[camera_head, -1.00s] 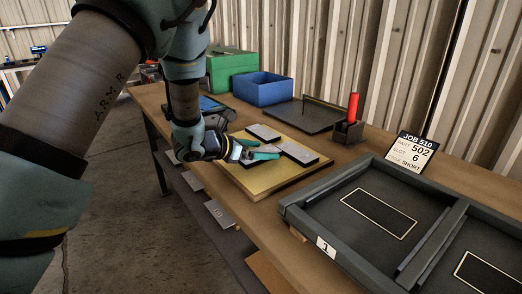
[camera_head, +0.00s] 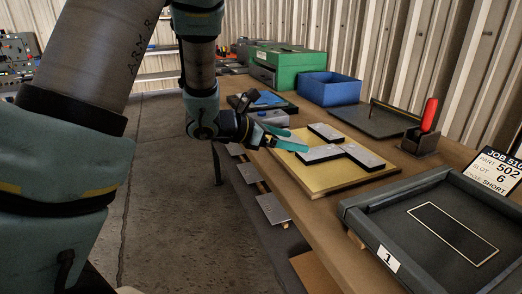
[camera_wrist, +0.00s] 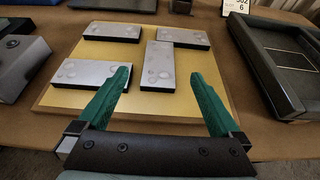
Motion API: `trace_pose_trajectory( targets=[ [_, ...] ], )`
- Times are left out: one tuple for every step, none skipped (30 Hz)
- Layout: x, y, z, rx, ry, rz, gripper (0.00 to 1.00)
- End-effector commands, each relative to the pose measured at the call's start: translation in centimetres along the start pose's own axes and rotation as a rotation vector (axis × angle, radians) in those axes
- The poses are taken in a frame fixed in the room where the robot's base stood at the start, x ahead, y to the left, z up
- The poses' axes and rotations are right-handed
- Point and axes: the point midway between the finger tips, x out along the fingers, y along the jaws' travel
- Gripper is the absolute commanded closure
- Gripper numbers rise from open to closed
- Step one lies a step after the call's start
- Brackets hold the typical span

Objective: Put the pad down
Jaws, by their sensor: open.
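Several grey pads lie flat on a yellow-topped board on the bench. In the wrist view one pad (camera_wrist: 158,66) lies lengthwise between and just beyond my teal fingertips. Another pad (camera_wrist: 90,73) lies crosswise at the left finger, and two more (camera_wrist: 112,32) (camera_wrist: 183,38) lie farther back. In the head view my gripper (camera_head: 297,141) is open over the near left part of the board (camera_head: 312,181), beside the pads (camera_head: 362,156). Nothing is held between the fingers. Part of the pads is hidden behind the fingers in the head view.
A dark grey enclosure tray (camera_head: 400,262) marked 1 stands at the right, with a job card (camera_head: 497,172) behind it. A red-handled tool (camera_head: 429,114) stands in a dark block. A blue bin (camera_head: 332,90), a green box (camera_head: 285,67) and a dark flat tray (camera_head: 384,121) stand farther back.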

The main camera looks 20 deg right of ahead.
Motion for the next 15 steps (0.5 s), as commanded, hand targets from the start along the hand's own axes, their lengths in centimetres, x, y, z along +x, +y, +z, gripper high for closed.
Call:
trace_pose_trajectory(
  targets=[
    [-0.1,0.0,0.0,0.000,-0.001,0.000,0.00],
    [-0.1,0.0,0.0,0.000,0.000,0.000,0.00],
    [-0.1,0.0,0.0,0.000,0.000,0.000,0.00],
    [-0.1,0.0,0.0,0.000,0.000,0.000,0.00],
    [-0.1,0.1,0.0,-0.003,0.000,0.002,0.00],
    [-0.3,0.3,0.0,-0.015,0.002,0.011,0.00],
    [-0.5,0.6,-0.1,-0.034,0.004,0.024,0.00],
    [-0.7,1.1,-0.2,-0.066,0.008,0.046,0.00],
    [-1.3,2.0,-0.4,-0.127,0.014,0.085,0.00],
    [-1.9,3.0,-0.6,-0.189,0.018,0.125,0.00],
    [-2.6,4.1,-0.9,-0.265,0.022,0.174,0.00],
    [-3.9,5.7,-1.5,-0.389,0.024,0.250,0.00],
    [-5.1,6.9,-2.0,-0.493,0.021,0.314,0.00],
    [-6.4,8.2,-2.6,-0.608,0.013,0.383,0.00],
    [-8.3,9.7,-3.5,-0.770,-0.006,0.478,0.00]
  ],
)
